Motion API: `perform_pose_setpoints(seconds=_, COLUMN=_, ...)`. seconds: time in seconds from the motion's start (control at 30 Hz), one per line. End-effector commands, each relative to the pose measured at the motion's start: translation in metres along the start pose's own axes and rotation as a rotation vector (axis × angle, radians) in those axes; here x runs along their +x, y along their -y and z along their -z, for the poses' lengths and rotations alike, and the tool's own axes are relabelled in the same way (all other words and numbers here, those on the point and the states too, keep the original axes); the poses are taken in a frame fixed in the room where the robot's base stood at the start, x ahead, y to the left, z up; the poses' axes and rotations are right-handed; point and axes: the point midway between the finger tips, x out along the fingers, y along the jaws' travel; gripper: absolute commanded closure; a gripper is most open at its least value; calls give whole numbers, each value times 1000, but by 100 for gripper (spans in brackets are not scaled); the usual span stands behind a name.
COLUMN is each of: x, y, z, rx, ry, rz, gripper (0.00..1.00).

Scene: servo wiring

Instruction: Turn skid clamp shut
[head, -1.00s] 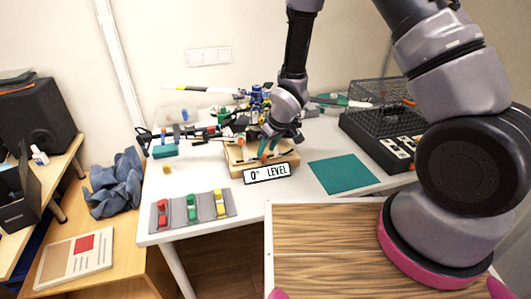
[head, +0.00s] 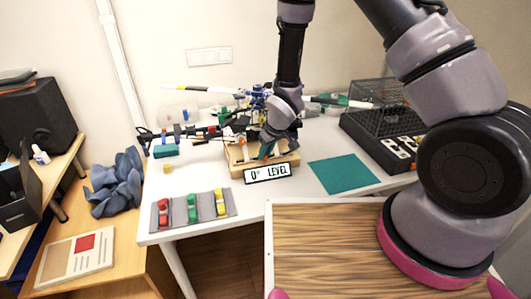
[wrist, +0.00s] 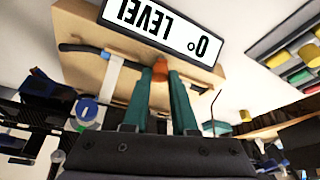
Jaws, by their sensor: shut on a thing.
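My gripper (wrist: 161,78) has its teal fingers on either side of a small orange clamp lever (wrist: 160,67) on the wooden stand (wrist: 215,88). In the head view my gripper (head: 266,150) reaches down onto the stand (head: 238,167) and hides the lever. The helicopter model's blue rotor hub (head: 258,97) shows behind my wrist.
A "0° LEVEL" sign (head: 267,173) is on the stand's front. A grey tray (head: 180,210) holds red, green and yellow pieces at the front left. A teal mat (head: 343,173) lies right of the stand. A black mesh-topped case (head: 385,140) stands at the back right.

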Motion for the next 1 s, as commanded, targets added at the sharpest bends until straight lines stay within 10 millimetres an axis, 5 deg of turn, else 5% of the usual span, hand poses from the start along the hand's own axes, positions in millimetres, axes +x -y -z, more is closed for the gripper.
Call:
perform_pose_setpoints(seconds=0.57, x=0, y=2, z=0, rx=185, ry=-2, rz=-76, gripper=100)
perform_pose_setpoints(seconds=0.6, x=0, y=2, z=1, rx=185, ry=-2, rz=-76, gripper=70)
perform_pose_setpoints(seconds=0.67, x=0, y=2, z=0, rx=185, ry=-2, rz=-76, gripper=48)
perform_pose_setpoints(seconds=1.0, x=-1, y=2, z=0, rx=184, ry=-2, rz=-76, gripper=44)
